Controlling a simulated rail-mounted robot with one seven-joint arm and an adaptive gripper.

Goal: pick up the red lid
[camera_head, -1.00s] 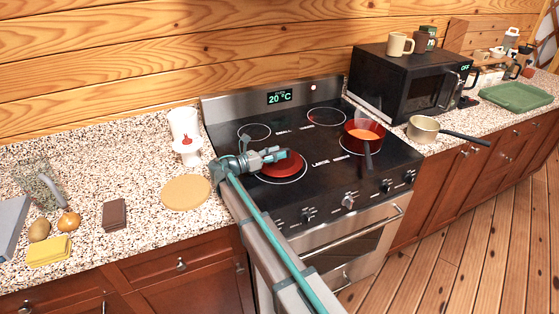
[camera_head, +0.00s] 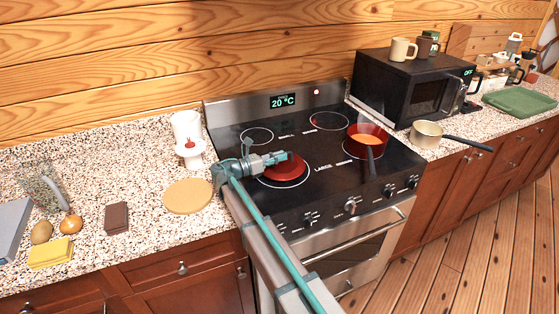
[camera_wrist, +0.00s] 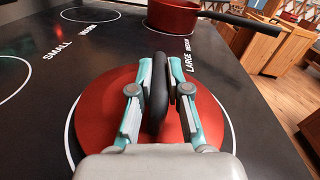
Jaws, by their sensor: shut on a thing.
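The red lid (camera_head: 285,172) lies on the front left burner of the black stovetop. In the wrist view the round red lid (camera_wrist: 99,115) fills the lower middle, with a dark upright loop handle (camera_wrist: 157,92) at its centre. My gripper (camera_head: 292,160) reaches over the lid from the left. In the wrist view the two teal fingers of my gripper (camera_wrist: 160,85) stand on either side of the handle and are shut on it. The lid looks level and at or very near the burner surface; I cannot tell whether it touches.
A red pot (camera_head: 368,141) with orange contents and a dark handle stands on the burner to the right. A beige saucepan (camera_head: 427,133) sits on the right counter near the microwave (camera_head: 400,90). A round tan board (camera_head: 188,196) and a white stand (camera_head: 191,158) are left of the stove.

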